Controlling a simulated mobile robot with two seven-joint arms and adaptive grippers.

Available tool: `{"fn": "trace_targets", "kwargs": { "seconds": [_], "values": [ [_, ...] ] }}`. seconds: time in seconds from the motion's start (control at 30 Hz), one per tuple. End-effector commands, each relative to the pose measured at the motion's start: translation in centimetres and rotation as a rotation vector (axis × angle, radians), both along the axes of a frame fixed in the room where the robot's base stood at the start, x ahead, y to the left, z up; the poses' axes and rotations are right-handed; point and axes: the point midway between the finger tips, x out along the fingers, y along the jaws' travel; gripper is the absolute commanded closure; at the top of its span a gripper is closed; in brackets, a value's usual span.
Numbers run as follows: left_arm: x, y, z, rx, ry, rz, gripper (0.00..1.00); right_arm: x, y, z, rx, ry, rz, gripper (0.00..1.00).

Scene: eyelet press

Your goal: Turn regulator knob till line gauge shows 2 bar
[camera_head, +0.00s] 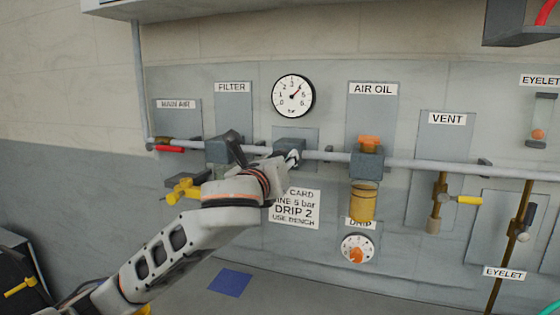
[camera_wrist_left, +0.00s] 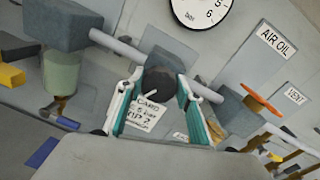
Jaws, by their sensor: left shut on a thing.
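The dial's lower part shows in the left wrist view (camera_wrist_left: 201,8). My left gripper (camera_head: 293,158) is at the regulator on the pipe below the gauge. In the left wrist view my left gripper (camera_wrist_left: 160,98) has its fingers on both sides of the dark round regulator knob (camera_wrist_left: 158,80), shut on it. In the head view my gripper hides the knob. My right gripper is not in view.
A card (camera_head: 295,209) below the regulator reads "5 bar" and "DRIP 2". The air oil unit (camera_head: 363,200) and drip dial (camera_head: 357,249) stand to the right, then the vent valve (camera_head: 438,200). The filter (camera_head: 217,150) and red-handled main air valve (camera_head: 168,148) are left.

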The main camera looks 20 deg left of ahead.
Motion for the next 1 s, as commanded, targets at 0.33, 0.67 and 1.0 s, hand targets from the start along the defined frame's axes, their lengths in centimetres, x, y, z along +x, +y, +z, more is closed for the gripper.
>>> {"fn": "trace_targets", "kwargs": {
  "seconds": [0.33,0.67,1.0],
  "values": [
    [0.01,0.06,-0.11,-0.332,0.013,-0.001,0.86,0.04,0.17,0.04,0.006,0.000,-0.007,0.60],
    [0.00,0.13,-0.19,-0.646,0.025,-0.002,0.86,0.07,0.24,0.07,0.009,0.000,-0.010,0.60],
    [0.01,0.27,-0.23,-0.969,0.035,0.000,0.86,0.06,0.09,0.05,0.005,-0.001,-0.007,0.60]
  ]
}}
